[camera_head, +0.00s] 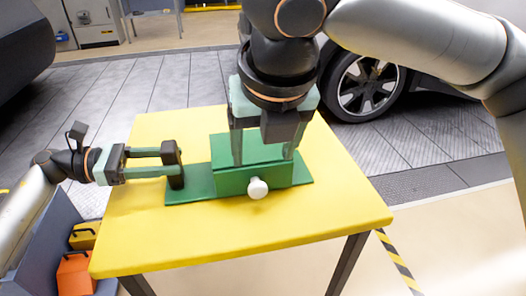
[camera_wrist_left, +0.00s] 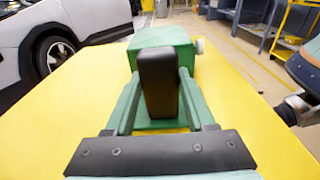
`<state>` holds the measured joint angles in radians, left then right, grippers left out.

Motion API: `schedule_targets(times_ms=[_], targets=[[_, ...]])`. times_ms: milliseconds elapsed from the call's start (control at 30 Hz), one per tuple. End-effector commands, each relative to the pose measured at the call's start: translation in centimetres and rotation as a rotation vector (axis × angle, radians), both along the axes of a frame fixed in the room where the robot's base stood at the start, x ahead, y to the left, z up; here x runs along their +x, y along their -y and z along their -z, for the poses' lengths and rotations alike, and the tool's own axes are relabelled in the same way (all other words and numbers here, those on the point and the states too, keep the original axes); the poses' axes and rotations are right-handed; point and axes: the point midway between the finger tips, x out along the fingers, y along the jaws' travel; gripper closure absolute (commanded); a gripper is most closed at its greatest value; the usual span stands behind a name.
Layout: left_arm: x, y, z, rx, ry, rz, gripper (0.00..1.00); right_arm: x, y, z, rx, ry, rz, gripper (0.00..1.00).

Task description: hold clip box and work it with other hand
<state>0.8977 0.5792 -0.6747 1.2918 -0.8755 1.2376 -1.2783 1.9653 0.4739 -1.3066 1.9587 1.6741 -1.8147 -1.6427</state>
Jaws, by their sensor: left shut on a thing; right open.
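The clip box is a green block (camera_head: 229,181) on a flat green base plate (camera_head: 188,195), with a white round knob (camera_head: 257,188) on its front. A dark upright post (camera_head: 171,156) stands at the plate's left end. My left gripper (camera_head: 172,165) is shut on this post from the left. In the left wrist view the post (camera_wrist_left: 158,82) sits between the fingers of the left gripper (camera_wrist_left: 158,95), with the green box (camera_wrist_left: 160,37) behind it. My right gripper (camera_head: 265,150) points down above the box, fingers apart; its wrist hides part of the box top.
The box rests on a yellow table (camera_head: 330,210) with bare room at the front and right. Orange (camera_head: 75,272) and yellow (camera_head: 84,236) cases sit in a grey bin at lower left. A car wheel (camera_head: 365,85) is behind the table.

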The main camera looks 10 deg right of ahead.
Motion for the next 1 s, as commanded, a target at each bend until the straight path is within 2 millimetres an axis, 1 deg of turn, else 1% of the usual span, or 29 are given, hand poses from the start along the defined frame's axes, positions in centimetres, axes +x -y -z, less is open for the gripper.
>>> schedule_targets(times_ms=[400, 433, 700, 733, 1000], targets=[[0.02, -0.03, -0.01, 0.000, -0.001, -0.001, 0.90, 0.02, -0.02, 0.02, 0.000, 0.001, 0.000, 0.27], [0.02, -0.02, -0.01, 0.000, -0.001, -0.001, 0.43, 0.02, -0.02, 0.02, 0.000, 0.001, 0.000, 0.27], [0.01, -0.01, -0.01, 0.000, 0.000, 0.000, 0.13, 0.02, -0.01, 0.03, 0.000, 0.001, 0.000, 0.27], [0.01, -0.01, -0.01, 0.000, 0.000, 0.000, 0.10, 0.02, -0.01, 0.03, 0.000, 0.001, 0.000, 0.27], [0.01, -0.15, -0.01, 0.000, 0.000, -0.001, 0.10, 0.02, -0.01, 0.03, 0.000, 0.001, 0.000, 0.27]])
